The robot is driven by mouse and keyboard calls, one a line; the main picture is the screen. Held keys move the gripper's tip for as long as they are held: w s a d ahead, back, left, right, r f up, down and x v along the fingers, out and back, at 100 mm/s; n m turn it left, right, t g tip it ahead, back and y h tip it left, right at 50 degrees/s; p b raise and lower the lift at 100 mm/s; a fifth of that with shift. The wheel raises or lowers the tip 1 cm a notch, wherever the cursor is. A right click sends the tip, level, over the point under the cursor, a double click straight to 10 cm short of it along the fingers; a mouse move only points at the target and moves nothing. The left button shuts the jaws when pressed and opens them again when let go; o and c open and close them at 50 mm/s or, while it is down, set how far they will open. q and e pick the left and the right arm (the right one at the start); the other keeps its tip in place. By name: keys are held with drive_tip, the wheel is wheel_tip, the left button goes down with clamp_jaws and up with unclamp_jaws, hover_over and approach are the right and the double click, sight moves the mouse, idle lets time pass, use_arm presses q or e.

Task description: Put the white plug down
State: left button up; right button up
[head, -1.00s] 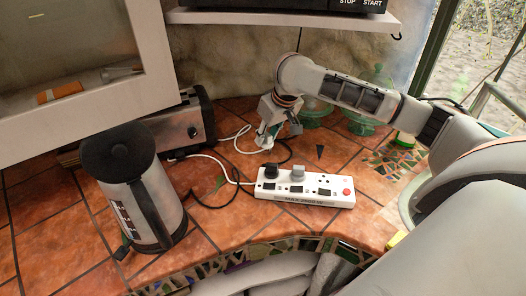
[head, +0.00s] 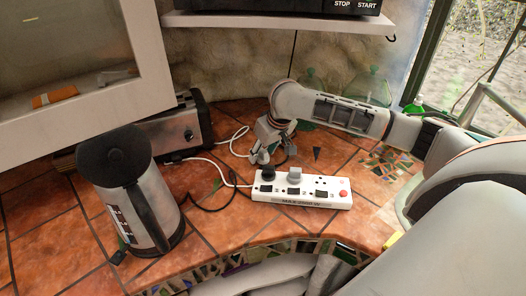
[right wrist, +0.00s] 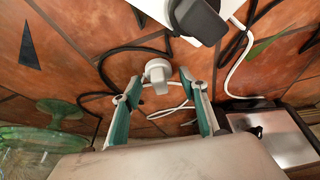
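The white plug (right wrist: 158,74) shows in the right wrist view at or near the tiled counter, its white cable curling beside it. It sits between the spread fingertips of my right gripper (right wrist: 160,82), with a gap on each side. In the head view my right gripper (head: 274,156) points down just behind the power strip, its fingers apart; the plug is hard to make out there. The white power strip (head: 334,201) carries a black plug (head: 267,173) and a light grey plug (head: 294,175). My left gripper is not in view.
A kettle (head: 158,205) stands at the left, with a toaster (head: 180,128) behind it. Black and white cables cross the tiles around the strip. Green glassware (head: 374,88) stands behind my right arm. A shelf (head: 280,21) hangs above; the counter's mosaic edge (head: 235,268) is in front.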

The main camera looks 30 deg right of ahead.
drive_tip(key=shift+r, duration=0.1)
drive_tip(key=shift+r, duration=0.3)
drive_tip(key=v, duration=1.1)
drive_tip(key=shift+s+r, duration=0.15)
drive_tip(key=shift+r, duration=0.15)
